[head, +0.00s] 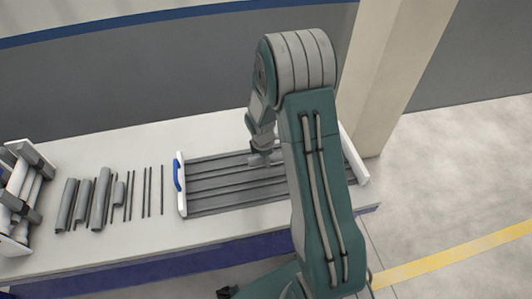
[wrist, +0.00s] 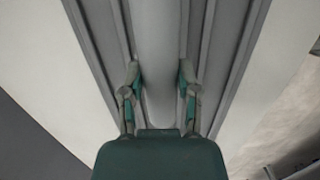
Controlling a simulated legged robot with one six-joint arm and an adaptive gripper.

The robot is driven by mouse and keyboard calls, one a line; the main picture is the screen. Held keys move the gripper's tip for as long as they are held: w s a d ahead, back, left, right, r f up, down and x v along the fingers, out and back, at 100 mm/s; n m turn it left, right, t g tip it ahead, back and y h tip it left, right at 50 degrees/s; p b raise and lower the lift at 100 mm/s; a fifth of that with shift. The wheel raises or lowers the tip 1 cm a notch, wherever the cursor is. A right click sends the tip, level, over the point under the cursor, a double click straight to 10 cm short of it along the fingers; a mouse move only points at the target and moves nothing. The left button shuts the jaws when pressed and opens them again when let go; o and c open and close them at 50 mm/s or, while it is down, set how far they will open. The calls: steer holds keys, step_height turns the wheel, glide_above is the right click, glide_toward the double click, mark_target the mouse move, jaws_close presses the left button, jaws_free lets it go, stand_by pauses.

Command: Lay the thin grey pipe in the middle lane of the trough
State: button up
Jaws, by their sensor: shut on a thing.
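The trough (head: 215,197) lies on the white table, with grey lanes between white end walls. In the wrist view my gripper (wrist: 160,85) is shut on a grey pipe (wrist: 160,45), one finger on each side. The pipe runs along the lanes, near the middle of the trough's width, with lane ridges (wrist: 100,40) on both sides. I cannot tell whether it touches the lane floor. The right part of the trough is hidden behind my arm.
Several grey pipes (head: 100,198) and thin dark rods (head: 150,190) lie on the table left of the trough. A blue handle (head: 178,175) is on the trough's left end. A rack (head: 22,190) stands at the far left. A pillar (head: 395,75) rises behind the right end.

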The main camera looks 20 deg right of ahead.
mark_target(267, 172)
steer(key=shift+f, duration=2.75)
steer(key=shift+s, duration=0.15)
steer(key=o, duration=1.1)
steer(key=shift+f, duration=0.15)
steer(key=shift+c, duration=0.2)
steer(key=shift+r, duration=0.4)
steer(key=r, duration=0.3)
steer(key=a+r, duration=0.1)
steer(key=r, duration=0.7)
steer(key=shift+a, duration=0.25)
steer(key=shift+r, duration=0.1)
